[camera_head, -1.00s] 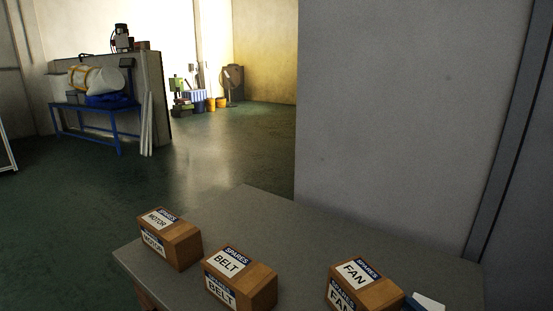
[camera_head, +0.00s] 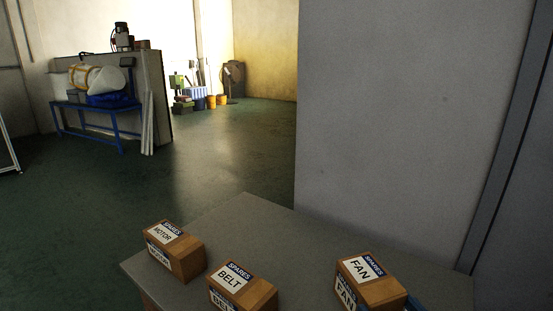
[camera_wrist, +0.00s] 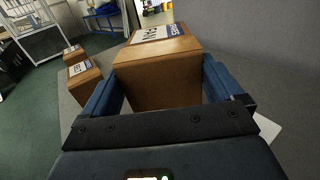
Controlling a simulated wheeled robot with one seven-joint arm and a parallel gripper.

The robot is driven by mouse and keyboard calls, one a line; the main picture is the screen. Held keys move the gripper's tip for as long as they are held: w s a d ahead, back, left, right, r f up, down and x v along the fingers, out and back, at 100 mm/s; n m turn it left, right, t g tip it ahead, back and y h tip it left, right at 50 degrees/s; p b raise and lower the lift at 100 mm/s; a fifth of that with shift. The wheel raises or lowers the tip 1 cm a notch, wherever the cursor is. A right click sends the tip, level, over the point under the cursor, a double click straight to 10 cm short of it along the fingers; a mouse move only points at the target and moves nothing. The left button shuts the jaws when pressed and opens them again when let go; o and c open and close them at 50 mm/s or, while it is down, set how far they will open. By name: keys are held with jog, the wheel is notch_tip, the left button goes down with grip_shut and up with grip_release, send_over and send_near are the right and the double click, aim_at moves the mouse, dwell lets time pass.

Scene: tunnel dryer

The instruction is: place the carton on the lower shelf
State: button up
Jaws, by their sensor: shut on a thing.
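The brown FAN carton (camera_head: 372,283) is at the lower right of the head view, with white and blue labels on its top and side. It also shows in the wrist view (camera_wrist: 160,75), between the two blue fingers of my gripper (camera_wrist: 162,84). My gripper is shut on this carton, with one finger on each side. In the head view only a bit of a blue finger shows beside the carton. The carton's underside is hidden, so I cannot measure a gap above the grey table (camera_head: 255,225). I see no lower shelf in either view.
A MOTOR carton (camera_head: 175,252) and a BELT carton (camera_head: 242,290) stand on the table to the left. A grey wall (camera_head: 400,120) rises behind the table. Open green floor (camera_head: 80,205) lies left, with a blue bench (camera_head: 95,112) beyond.

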jog(key=shift+s+a, duration=0.15)
jog(key=shift+a, duration=0.1)
jog(key=s+f+m+h+b, duration=0.1)
jog(key=s+f+m+h, duration=0.2)
jog(key=s+f+h, duration=0.1)
jog(key=shift+s+d+f+t+h+b, duration=0.2)
jog(key=shift+d+f+t+h+b, duration=0.3)
jog(key=shift+f, duration=0.55)
jog(key=shift+a, duration=0.25)
